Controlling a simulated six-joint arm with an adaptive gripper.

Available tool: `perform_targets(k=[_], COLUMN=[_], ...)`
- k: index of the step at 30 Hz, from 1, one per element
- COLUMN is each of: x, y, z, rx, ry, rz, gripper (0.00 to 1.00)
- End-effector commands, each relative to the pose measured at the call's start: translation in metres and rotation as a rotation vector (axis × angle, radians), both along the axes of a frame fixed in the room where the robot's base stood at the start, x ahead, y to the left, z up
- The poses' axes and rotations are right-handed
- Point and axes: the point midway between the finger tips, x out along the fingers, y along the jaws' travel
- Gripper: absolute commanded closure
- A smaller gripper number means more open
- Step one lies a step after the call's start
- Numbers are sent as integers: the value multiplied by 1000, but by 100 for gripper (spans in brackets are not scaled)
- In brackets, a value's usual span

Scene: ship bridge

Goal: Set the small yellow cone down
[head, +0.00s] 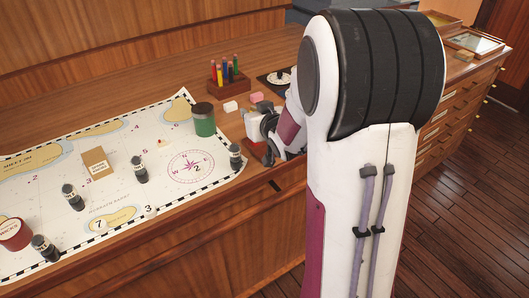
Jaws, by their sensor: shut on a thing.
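My gripper (268,137) shows only in part, low over the desk just right of the chart, with my arm hiding much of it. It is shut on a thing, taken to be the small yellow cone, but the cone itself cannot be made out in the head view. Whether the held thing touches the desk cannot be told. The wooden desk top (160,97) and the chart (75,170) lie to the left of my gripper.
Dark weights (140,170), a tan box (97,163), a dark red can (14,234) and a green can (203,120) stand on the chart. A pencil holder (230,78), a white block (230,106) and a pink block (257,97) stand behind. The compass rose (190,167) area is clear.

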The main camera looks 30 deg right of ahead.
Motion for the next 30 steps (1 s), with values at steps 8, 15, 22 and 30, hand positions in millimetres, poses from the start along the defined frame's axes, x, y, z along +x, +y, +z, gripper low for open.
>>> perform_targets(k=[8,15,22,30], x=[-17,-31,-40,-41], y=[-34,-51,-45,-18], z=[10,14,13,5], rx=[-1,0,1,1], ry=[-2,0,0,-1], rz=[9,43,118,200], gripper=[100,100,100,100])
